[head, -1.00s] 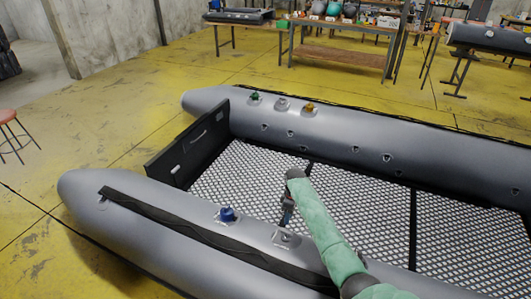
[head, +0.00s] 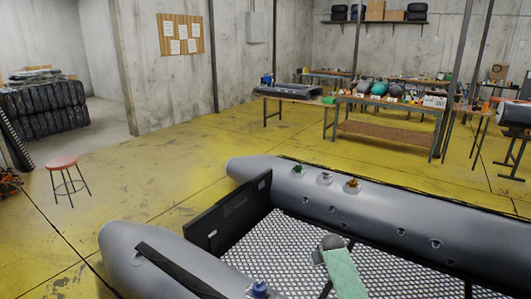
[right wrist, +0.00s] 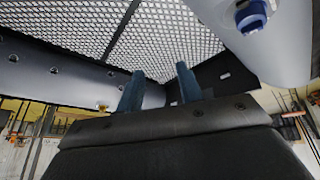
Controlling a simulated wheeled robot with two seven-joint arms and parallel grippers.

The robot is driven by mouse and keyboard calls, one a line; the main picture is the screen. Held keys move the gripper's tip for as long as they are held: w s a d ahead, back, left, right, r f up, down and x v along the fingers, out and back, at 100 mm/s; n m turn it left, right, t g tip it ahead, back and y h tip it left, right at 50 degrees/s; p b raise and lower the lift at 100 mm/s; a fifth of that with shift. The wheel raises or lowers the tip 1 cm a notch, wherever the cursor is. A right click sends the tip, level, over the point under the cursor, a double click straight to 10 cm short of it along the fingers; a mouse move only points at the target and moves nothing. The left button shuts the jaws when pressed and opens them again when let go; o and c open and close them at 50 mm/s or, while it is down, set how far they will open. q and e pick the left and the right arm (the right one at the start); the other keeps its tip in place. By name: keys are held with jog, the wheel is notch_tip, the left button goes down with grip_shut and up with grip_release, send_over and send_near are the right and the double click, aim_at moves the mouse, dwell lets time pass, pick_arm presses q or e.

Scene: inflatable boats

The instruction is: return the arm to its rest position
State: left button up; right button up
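My right arm (head: 343,272), green with a grey end, reaches in from the lower right over the boat in the head view. Its gripper (head: 319,257) is small and mostly hidden there. In the right wrist view, the right gripper (right wrist: 160,80) has two blue fingers standing apart with nothing between them, so it is open and empty. The grey inflatable boat (head: 390,229) lies below, with a black mesh-patterned floor (head: 285,243). A blue valve (head: 260,288) sits on its near tube and shows in the right wrist view (right wrist: 252,16). My left gripper is out of view.
Workbenches (head: 385,133) with tools and parts stand at the back. A red stool (head: 62,163) is at the left, and black stacked bundles (head: 45,110) lie behind it. The yellow floor between stool and boat is clear.

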jog(key=s+a+f+g, duration=0.1)
jog(key=s+f, duration=0.9)
jog(key=s, duration=1)
jog(key=s+a+f+m+g, duration=0.1)
jog(key=s+f, duration=0.9)
jog(key=s, duration=1)
jog(key=s+a+f+g, duration=0.2)
jog(key=s+f, duration=0.8)
jog(key=s, duration=1)
jog(key=shift+s+a, duration=0.4)
jog(key=shift+a, duration=0.15)
